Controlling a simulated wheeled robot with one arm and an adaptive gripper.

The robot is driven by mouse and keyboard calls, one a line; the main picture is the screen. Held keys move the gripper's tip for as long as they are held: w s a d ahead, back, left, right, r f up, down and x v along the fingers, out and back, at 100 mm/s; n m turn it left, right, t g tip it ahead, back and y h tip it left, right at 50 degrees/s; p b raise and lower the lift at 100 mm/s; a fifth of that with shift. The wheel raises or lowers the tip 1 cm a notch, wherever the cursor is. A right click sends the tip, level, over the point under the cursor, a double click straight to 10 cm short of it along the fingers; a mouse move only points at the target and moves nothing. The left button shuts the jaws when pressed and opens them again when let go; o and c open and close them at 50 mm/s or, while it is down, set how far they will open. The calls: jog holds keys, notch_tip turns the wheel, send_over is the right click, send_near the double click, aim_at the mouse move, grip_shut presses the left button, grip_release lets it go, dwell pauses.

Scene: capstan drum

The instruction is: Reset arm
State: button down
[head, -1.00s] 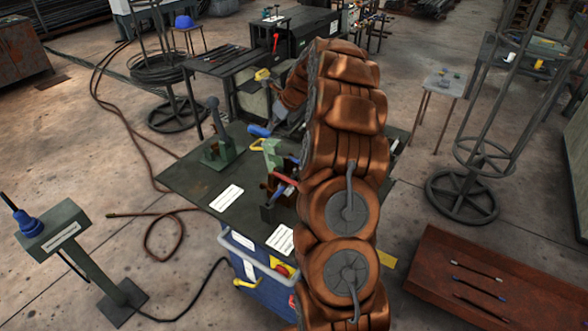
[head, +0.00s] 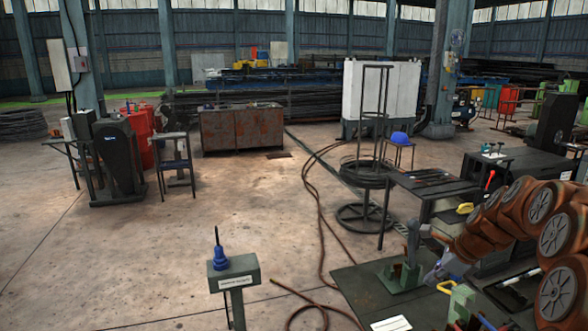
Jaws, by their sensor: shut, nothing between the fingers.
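My orange-brown arm (head: 560,232) folds across the right edge of the head view, above the dark green bench (head: 365,285). My gripper (head: 437,272), small and grey, hangs at the lower left end of the arm, low over the bench. It is shut with nothing held, and its fingertips are hard to make out. It is just right of a green fixture with an upright grey lever (head: 408,245). I cannot tell whether they touch. A pale green bracket (head: 460,303) stands in front of the gripper at the bottom edge.
A pedestal with a blue-based stick (head: 232,268) stands at lower centre. A wire reel stand (head: 365,215) and a tool table (head: 432,183) are behind the bench. A brown hose (head: 320,240) lies on the floor. Open floor spreads to the left.

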jog(key=s+a+r+n+g, duration=0.2)
jog(key=s+a+n+g, duration=0.1)
jog(key=s+a+n, duration=1.1)
jog(key=s+a+f+n+g+h, duration=0.1)
jog(key=s+n, duration=0.4)
jog(key=s, duration=0.8)
jog(key=s+a+f+n+g+h+b, duration=0.1)
jog(key=s+n, duration=0.4)
jog(key=s, duration=0.8)
jog(key=shift+s+a+f+g+h, duration=0.2)
jog(key=shift+a+f+g+h, duration=0.3)
jog(key=shift+a+h, duration=0.1)
